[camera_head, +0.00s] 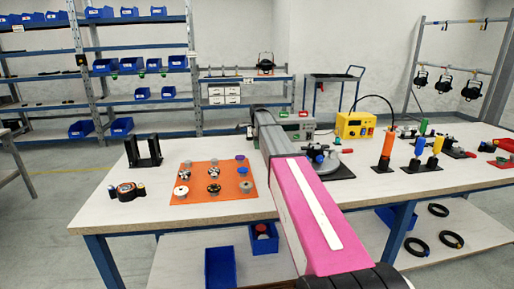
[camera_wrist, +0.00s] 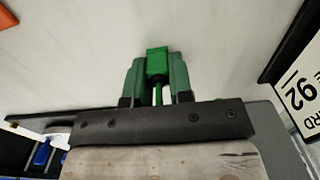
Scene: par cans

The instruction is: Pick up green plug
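In the wrist view a bright green plug (camera_wrist: 157,64) with a thin green stem sits between the two dark green fingers of my gripper (camera_wrist: 156,57). The fingers appear to press on both its sides, so my gripper looks shut on it. Pale table surface lies behind it; I cannot tell the height of the plug above the table. In the head view my arm covers the gripper and the plug.
An orange mat (camera_head: 215,195) with several knobs lies on the table (camera_head: 120,220) left of my arm. A black bracket (camera_head: 143,151) and a tape reel (camera_head: 128,191) are further left. Orange (camera_head: 386,147) and yellow (camera_head: 437,146) cylinders stand right. A placard (camera_wrist: 301,92) shows in the wrist view.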

